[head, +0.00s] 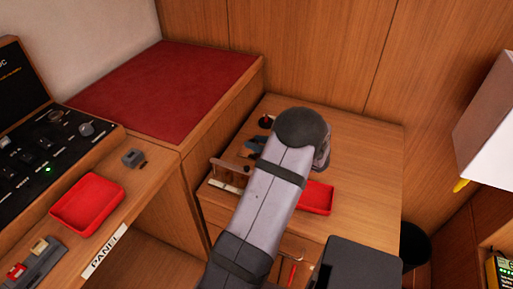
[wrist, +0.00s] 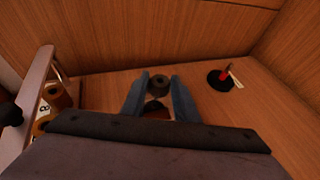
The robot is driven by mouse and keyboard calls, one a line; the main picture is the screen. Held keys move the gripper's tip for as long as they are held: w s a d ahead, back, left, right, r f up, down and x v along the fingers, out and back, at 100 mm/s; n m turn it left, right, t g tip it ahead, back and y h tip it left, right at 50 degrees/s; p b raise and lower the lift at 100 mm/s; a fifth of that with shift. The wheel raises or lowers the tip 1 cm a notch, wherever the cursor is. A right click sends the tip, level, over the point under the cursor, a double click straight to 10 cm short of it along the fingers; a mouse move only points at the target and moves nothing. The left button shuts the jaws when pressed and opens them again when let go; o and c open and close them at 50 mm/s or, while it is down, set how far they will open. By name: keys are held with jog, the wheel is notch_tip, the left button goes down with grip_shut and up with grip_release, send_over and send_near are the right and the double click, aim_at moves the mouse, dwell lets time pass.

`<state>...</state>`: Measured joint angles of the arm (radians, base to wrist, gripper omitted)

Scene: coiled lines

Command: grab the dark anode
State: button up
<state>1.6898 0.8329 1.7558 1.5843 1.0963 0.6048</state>
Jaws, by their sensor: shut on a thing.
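In the wrist view the two blue-grey fingers of my gripper (wrist: 159,78) are closed on a short dark grey cylinder with a hole in its top, which looks like the dark anode (wrist: 158,88). The cylinder sits between the fingertips, over or close to the wooden top; I cannot tell whether it touches it. A darker piece (wrist: 156,107) shows between the fingers, nearer the palm; what it is I cannot tell. In the head view my gripper (head: 257,146) is partly hidden behind my arm, and the held cylinder is not clear there.
A black disc with a red piece and pale tag (wrist: 221,79) lies right of my gripper in the wrist view. A wooden rack (head: 230,170) stands left, with brassy pieces (wrist: 57,97) by it. A red tray (head: 318,199) lies right of my arm. The wooden top's right side is clear.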

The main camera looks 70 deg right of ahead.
notch_tip(320, 180, up, 7)
jog(key=shift+r, duration=0.15)
